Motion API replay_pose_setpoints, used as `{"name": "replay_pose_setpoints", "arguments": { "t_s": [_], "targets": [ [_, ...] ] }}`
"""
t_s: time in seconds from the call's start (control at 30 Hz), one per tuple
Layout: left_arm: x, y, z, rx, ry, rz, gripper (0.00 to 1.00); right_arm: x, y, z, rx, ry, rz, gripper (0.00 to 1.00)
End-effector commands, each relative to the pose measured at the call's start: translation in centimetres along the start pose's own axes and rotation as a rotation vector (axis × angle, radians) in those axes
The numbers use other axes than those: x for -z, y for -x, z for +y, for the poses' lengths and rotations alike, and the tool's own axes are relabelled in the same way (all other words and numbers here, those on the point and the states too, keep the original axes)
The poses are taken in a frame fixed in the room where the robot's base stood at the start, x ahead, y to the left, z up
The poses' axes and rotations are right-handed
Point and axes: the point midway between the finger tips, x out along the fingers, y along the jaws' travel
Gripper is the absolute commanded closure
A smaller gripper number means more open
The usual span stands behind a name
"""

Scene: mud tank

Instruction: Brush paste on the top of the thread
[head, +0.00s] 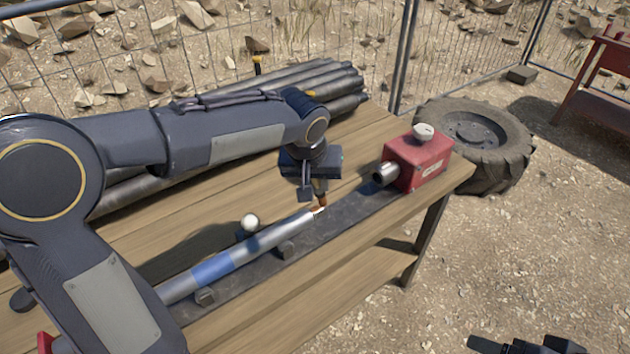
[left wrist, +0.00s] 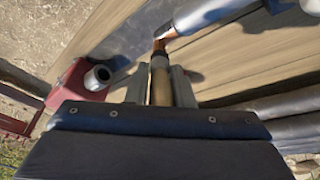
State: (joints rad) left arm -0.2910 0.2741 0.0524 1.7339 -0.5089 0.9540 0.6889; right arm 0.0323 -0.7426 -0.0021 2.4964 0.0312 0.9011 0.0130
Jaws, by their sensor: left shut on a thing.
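A silver pipe (head: 275,236) with a blue band lies along a dark rail on the bench. Its thread is at its right end, too small to make out. My left gripper (head: 317,186) is shut on a brush (left wrist: 160,85), just above that end. In the left wrist view the brush's orange-brown tip is at the end of the pipe (left wrist: 195,14); I cannot tell whether they touch. A small whitish patch shows by the tip in the head view, perhaps paste. My right gripper (head: 525,346) is at the bottom right edge, partly cut off, and its jaws are unclear.
A red block (head: 418,162) with a metal socket and a white knob stands at the rail's right end, also in the left wrist view (left wrist: 72,92). Dark pipes (head: 335,85) are stacked at the back of the wooden bench (head: 375,135). A tyre (head: 490,140) lies beyond.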

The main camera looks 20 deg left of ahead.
Motion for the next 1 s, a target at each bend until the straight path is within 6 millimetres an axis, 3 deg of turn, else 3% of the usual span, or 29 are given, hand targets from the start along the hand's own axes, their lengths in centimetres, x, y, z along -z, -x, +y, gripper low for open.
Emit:
{"name": "replay_pose_setpoints", "arguments": {
  "t_s": [0.37,1.0],
  "targets": [
    [-0.3,0.2,-0.4,0.002,0.001,-0.003,1.0,0.0,0.0,0.0,0.0,0.0,0.0,0.26],
    [1.7,5.7,0.2,0.001,0.001,-0.001,1.0,1.9,3.8,-1.7,0.0,0.0,0.0,0.26]
  ]
}}
